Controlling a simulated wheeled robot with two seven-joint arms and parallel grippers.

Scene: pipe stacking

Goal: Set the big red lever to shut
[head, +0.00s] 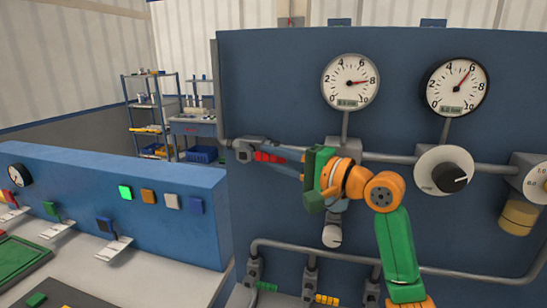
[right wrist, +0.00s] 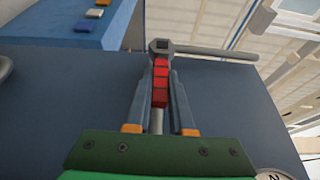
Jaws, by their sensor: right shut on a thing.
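The big red lever (head: 269,157) extends to the right from its grey valve body (head: 243,150) at the left of the blue panel, roughly level in the head view. My right gripper (head: 278,161) reaches it from the right, with one finger on each side of the red handle. In the right wrist view the red lever (right wrist: 160,83) runs between the two fingers of the right gripper (right wrist: 160,80), up to the valve body (right wrist: 160,46). The jaws are shut on the lever, and partly hide it in the head view. My left gripper is not in view.
The blue panel (head: 290,90) carries two gauges (head: 350,82), a black knob (head: 450,178) and grey pipes close behind my right arm. Small valves with green (head: 267,286) and yellow handles sit below. A blue console (head: 130,190) with coloured buttons stands at the left.

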